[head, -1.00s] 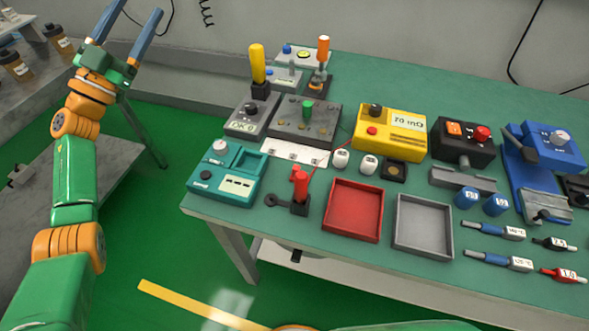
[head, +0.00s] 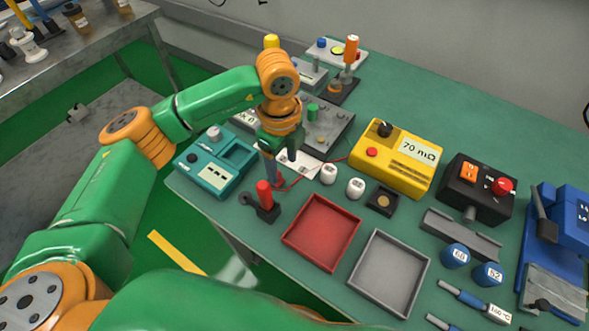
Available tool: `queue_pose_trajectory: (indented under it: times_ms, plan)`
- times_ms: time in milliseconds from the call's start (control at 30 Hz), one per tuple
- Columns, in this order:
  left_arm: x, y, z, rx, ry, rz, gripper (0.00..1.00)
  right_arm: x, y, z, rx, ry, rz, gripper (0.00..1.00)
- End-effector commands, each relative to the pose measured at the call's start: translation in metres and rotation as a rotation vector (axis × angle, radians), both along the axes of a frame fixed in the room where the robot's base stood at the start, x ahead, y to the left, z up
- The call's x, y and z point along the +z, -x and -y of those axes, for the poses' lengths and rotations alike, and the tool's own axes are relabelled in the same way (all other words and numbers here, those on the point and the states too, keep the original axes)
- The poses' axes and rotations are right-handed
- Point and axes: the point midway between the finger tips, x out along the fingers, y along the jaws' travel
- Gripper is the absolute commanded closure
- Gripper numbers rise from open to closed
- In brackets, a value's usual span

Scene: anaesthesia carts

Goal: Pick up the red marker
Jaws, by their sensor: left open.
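A red upright cylinder (head: 265,194), which looks like the red marker, stands in a black holder (head: 261,211) near the table's left front edge. My left gripper (head: 280,166) points down just behind it, over the table between the teal device and the white caps. Its two fingers are apart with nothing visible between them. A small red piece with a thin red wire shows beside the fingers, partly hidden. The gripper appears apart from the red cylinder. My right gripper is out of view.
A teal device (head: 214,164) is left of the gripper. A red tray (head: 321,231) and a grey tray (head: 389,273) lie to the right. Two white caps (head: 342,181) and a yellow meter (head: 398,160) are close by. My left arm covers part of a grey control box (head: 326,119).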

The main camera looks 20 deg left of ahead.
Motion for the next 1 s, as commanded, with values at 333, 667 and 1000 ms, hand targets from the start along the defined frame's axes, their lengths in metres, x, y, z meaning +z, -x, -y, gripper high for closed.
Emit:
queue_pose_trajectory:
  times_ms: [333, 667, 1000]
  plan:
    - [-0.037, 0.001, 0.0, 0.0, 0.003, -0.001, 0.32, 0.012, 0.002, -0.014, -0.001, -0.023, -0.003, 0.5]
    - [-0.037, 0.001, 0.0, 0.001, 0.004, -0.001, 0.97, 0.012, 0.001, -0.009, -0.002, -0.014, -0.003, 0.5]
    - [-0.032, 0.0, 0.0, 0.001, 0.005, 0.0, 1.0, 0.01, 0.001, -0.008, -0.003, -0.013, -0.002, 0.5]
